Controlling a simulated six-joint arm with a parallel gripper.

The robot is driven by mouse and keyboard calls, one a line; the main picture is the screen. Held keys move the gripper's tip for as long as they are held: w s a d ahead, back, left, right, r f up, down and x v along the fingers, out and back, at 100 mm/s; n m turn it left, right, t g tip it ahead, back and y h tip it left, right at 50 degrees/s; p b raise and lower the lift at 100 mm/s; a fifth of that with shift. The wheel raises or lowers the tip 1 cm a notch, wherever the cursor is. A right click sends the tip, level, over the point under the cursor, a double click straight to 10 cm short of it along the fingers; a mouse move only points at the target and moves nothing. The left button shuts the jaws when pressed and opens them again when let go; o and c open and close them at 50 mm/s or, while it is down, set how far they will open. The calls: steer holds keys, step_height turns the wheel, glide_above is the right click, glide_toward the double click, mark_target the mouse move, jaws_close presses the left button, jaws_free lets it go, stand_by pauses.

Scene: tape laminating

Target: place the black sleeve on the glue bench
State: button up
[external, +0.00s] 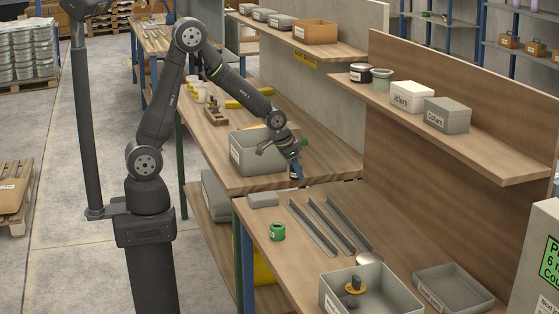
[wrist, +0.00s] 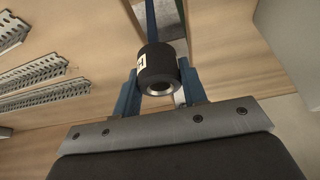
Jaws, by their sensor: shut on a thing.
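The black sleeve (wrist: 157,66), a short dark cylinder with a white label and a hole through its end, sits between the two blue fingers of my gripper (wrist: 160,92). In the external view my gripper (external: 296,174) points down, holding the sleeve above the gap between two wooden benches. There the sleeve is small and partly hidden by the fingers. The near bench (external: 292,258) and the far bench (external: 335,158) both have wooden tops.
The near bench carries metal rails (external: 325,226), a green roll (external: 277,231), a grey block (external: 263,200) and a grey bin (external: 330,298) with a yellow-and-black item inside. A grey bin (external: 247,155) stands on the far bench beside my arm. A loaded shelf (external: 470,143) overhangs at right.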

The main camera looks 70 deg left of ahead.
steer(key=d+m, duration=0.1)
steer(key=d, duration=0.3)
steer(key=d+r+m, duration=0.1)
steer(key=d, duration=0.3)
steer(key=w+d+m+h, duration=0.1)
steer(key=d, duration=0.4)
steer(key=shift+d+r, duration=0.1)
steer(key=shift+r, duration=0.3)
steer(key=s+d+r+m+h, duration=0.1)
steer(key=s+d+r+m, duration=0.15)
steer(key=d, duration=1.25)
steer(key=s+d+r+m+g+h, duration=0.15)
steer(key=s+d+m, duration=0.25)
steer(key=s+d, duration=0.65)
steer(key=s+d+r+m+g, duration=0.1)
steer(key=s+d+r+m, duration=0.15)
steer(key=s+d, duration=0.75)
glide_above(336, 266)
steer(key=a, duration=0.1)
steer(key=shift+m+h, duration=0.25)
steer(key=shift+m, duration=0.05)
steer(key=f, duration=0.4)
steer(key=s+f, duration=0.1)
steer(key=f, duration=0.2)
steer(key=shift+a, duration=0.2)
steer(key=shift+w+f, duration=0.15)
steer(key=shift+f, duration=1.95)
